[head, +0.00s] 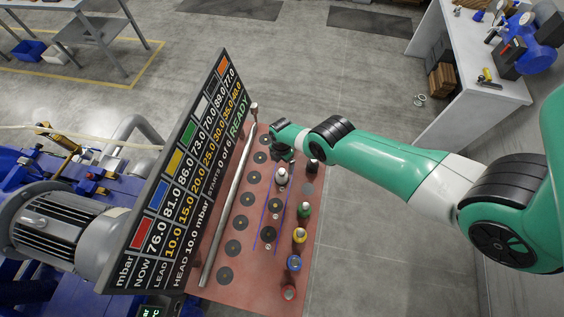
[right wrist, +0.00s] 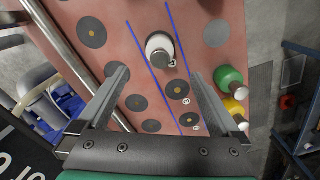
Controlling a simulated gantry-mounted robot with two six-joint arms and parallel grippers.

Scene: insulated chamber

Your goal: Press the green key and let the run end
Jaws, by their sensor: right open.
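The green key (head: 304,210) stands in the right-hand row on the salmon board, between a black one and the yellow one (head: 299,236). It shows at the right in the right wrist view (right wrist: 228,77), outside my jaws. My right gripper (head: 282,152) is open and empty over the far part of the board. In the right wrist view, my open fingers (right wrist: 158,73) point toward a white key (right wrist: 159,46) between two blue lines. A tilted display (head: 185,165) reads "STARTS 0 of 6" and "READY" in green. My left gripper is out of view.
A blue key (head: 294,263) and a red key (head: 288,293) stand nearer in the same row. A long metal rod (head: 229,200) runs along the board's left side, beside dark round spots. A grey motor (head: 55,225) is at left. The floor right of the board is clear.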

